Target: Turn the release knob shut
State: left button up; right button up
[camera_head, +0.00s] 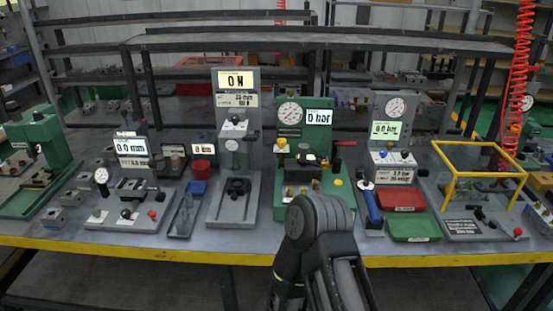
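I cannot tell for sure which part is the release knob. A green test stand (290,138) with a round gauge (290,113) and a display (319,118) reading 0 bar stands at the middle of the bench. It carries a yellow knob (282,142), a second yellow knob (336,183) low at its right, and a red-gripped lever (345,144). A dark arm of mine (318,225) rises from the bottom edge in front of this stand and hides part of its base. Neither gripper shows.
Right of the green stand are a grey gauge stand (392,132), a blue-handled tool (371,206), a red tray (400,199), a green tray (414,229) and a yellow frame (452,190). Left are a tall grey press (236,160) and a red cup (203,169). The bench has a yellow front edge (130,247).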

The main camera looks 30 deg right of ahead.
aim_at(282, 143)
jog(key=z, duration=1.3)
